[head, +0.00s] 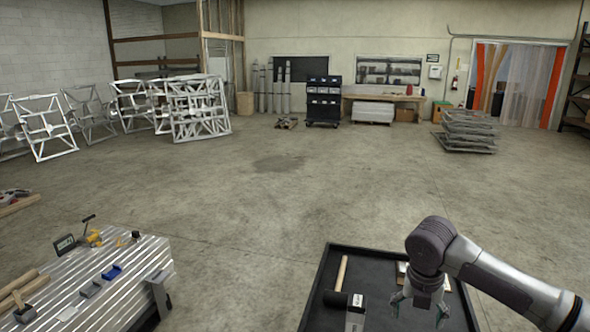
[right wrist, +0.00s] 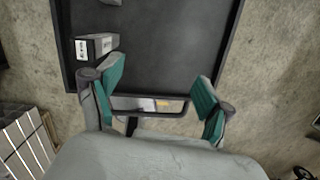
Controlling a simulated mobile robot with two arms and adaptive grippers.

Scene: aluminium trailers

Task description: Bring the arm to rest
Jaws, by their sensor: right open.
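My right arm comes in from the right in the head view, bent at a grey joint with its gripper (head: 419,309) pointing down over a black tray-like surface (head: 318,290). The right gripper also shows in the right wrist view (right wrist: 158,84), with its green-padded fingers spread apart and nothing between them. Below the fingers are the edge of the black surface (right wrist: 160,50) and a handle-like bar (right wrist: 150,104). My left gripper is not in view.
A ribbed metal table (head: 120,285) with tools stands at left. White frames (head: 200,108) stand at the back left. The middle floor is clear.

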